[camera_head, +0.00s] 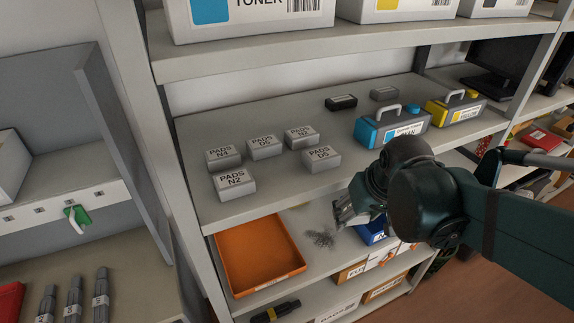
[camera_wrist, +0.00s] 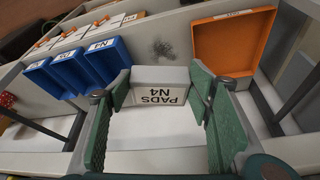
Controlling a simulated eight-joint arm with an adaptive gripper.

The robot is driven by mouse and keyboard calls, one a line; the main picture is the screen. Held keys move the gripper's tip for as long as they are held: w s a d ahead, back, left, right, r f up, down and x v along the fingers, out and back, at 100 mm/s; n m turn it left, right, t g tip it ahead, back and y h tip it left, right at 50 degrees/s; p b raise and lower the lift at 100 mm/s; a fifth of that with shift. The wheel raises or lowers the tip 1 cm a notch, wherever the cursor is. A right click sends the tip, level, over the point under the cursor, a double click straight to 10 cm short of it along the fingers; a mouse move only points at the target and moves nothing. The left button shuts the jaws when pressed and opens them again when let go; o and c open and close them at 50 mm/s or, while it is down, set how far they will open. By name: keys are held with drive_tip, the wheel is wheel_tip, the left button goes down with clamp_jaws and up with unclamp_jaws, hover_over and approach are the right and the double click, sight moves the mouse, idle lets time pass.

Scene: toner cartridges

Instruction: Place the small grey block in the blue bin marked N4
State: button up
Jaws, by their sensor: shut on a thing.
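My gripper (camera_wrist: 161,92) is shut on a small grey block (camera_wrist: 160,76) with a white label reading PADS N4, held between the green finger pads. Three blue bins stand in a row at the left of the wrist view. The one nearest the block, the N4 bin (camera_wrist: 106,62), has a label that reads N4. The other two labels are too small to read surely. In the head view a blue bin (camera_head: 371,233) is partly hidden behind my gripper.
An orange tray (camera_head: 258,255) lies on the lower shelf, left of a dark speckled patch (camera_head: 320,239). Several grey PADS blocks (camera_head: 264,148) sit on the shelf above, one also labelled N4 (camera_head: 222,157). The upper shelf's edge is close to my gripper.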

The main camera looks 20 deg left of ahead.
drive_tip(key=s+a+r+n+p, duration=0.1)
drive_tip(key=s+a+r+p, duration=0.1)
drive_tip(key=s+r, duration=0.5)
drive_tip(key=s+a+r+n+y+p, duration=0.1)
drive_tip(key=s+a+r+n+p, duration=0.1)
drive_tip(key=s+r, duration=0.6)
drive_tip(key=shift+s+a+r+g, duration=0.15)
drive_tip(key=shift+s+a+g, duration=0.15)
drive_tip(key=shift+s+a, duration=0.7)
drive_tip(key=shift+d, duration=0.1)
drive_tip(key=shift+w+a+p, duration=0.85)
drive_tip(key=shift+w+a, duration=4.15)
drive_tip(key=shift+a, duration=0.05)
drive_tip(key=shift+w+a+p, duration=0.3)
drive_tip(key=shift+w+a, duration=0.95)
drive_tip(key=shift+f, duration=0.55)
drive_tip(key=shift+d+f, duration=0.1)
drive_tip(key=shift+f, duration=0.15)
